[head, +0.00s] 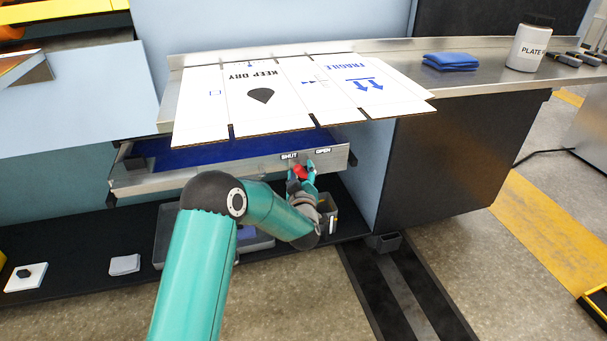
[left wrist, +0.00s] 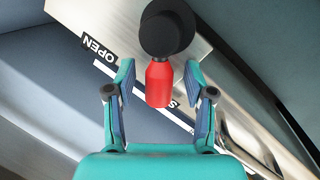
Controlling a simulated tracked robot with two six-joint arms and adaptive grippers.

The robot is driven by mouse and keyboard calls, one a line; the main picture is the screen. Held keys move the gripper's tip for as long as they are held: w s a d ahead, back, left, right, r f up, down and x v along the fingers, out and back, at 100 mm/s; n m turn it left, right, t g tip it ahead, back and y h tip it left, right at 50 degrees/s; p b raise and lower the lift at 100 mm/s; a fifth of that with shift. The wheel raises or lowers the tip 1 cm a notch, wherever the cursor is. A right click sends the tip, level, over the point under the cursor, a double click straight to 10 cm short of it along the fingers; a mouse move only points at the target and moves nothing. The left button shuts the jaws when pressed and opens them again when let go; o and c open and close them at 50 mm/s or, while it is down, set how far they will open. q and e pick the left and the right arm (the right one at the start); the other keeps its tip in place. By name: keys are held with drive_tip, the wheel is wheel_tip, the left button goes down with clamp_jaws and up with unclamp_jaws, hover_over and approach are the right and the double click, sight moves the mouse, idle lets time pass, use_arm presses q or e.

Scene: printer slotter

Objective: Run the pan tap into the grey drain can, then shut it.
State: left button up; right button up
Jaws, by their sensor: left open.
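The pan tap has a red handle (head: 299,172) on the front of the metal pan (head: 230,167), below the SHUT and OPEN labels. In the left wrist view the red handle (left wrist: 159,84) with its black round end stands between my left gripper's fingers (left wrist: 165,95). The fingers are open, with a gap on each side of the handle. In the head view my left gripper (head: 304,174) is at the tap. The grey drain can (head: 329,213) stands on the black shelf below, partly hidden by my left arm. My right gripper is not in view.
A flat printed carton (head: 290,90) lies on the metal bench above the pan and overhangs its front edge. A blue cloth (head: 450,61) and a white PLATE bottle (head: 529,46) are on the bench at right. A grey tray (head: 170,225) sits on the shelf behind my arm.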

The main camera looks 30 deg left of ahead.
use_arm(q)
clamp_jaws()
idle(0.3)
